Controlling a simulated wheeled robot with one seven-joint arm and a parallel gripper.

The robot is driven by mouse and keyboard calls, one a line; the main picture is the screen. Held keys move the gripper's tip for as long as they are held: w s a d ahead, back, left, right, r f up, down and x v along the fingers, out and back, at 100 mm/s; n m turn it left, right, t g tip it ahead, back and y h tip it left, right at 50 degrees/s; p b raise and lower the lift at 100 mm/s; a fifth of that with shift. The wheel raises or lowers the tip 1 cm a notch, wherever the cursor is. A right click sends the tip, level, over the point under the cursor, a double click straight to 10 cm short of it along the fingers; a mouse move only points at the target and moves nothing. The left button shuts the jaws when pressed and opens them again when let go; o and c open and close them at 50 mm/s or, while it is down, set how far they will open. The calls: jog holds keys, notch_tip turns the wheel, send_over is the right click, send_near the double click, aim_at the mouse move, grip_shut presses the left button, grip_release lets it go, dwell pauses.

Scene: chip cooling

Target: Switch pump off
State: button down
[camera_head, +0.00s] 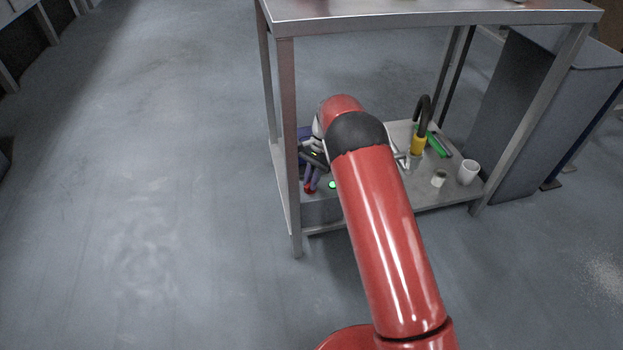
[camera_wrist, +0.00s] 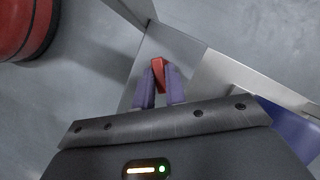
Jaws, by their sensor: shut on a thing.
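My gripper (camera_head: 312,181) reaches down at the left end of the cart's lower shelf. Its two purple fingers are shut on a small red switch piece (camera_wrist: 158,72), which shows between the fingertips in the wrist view. In the head view a bit of red (camera_head: 309,190) shows at the fingertips. A round green light (camera_head: 332,184) glows just right of the fingers, above a grey box-like front (camera_head: 320,211). The pump body is mostly hidden behind my red arm, and I cannot make out its outline.
The steel table (camera_head: 430,18) stands over the lower shelf, with legs close around my arm. A white cup (camera_head: 468,172), a small jar (camera_head: 439,178), a green item (camera_head: 436,145) and a black hose with yellow collar (camera_head: 419,144) are on the right. The left floor is clear.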

jog(key=shift+r, duration=0.1)
jog(key=shift+w+n+h+p, duration=0.1)
jog(key=shift+n+h+p, duration=0.3)
jog(key=shift+n+p, duration=0.55)
jog(key=n+h, duration=0.1)
jog(key=n, duration=0.2)
jog(key=shift+a+g+p, duration=0.1)
jog(key=shift+g+p, duration=0.2)
jog(key=n+h, duration=0.1)
jog(key=n, duration=0.2)
jog(key=n+h, duration=0.1)
jog(key=n, duration=0.2)
jog(key=shift+a+p, duration=0.15)
jog(key=shift+p, duration=0.25)
jog(key=c, duration=1.4)
grip_release()
jog(key=shift+c, duration=0.2)
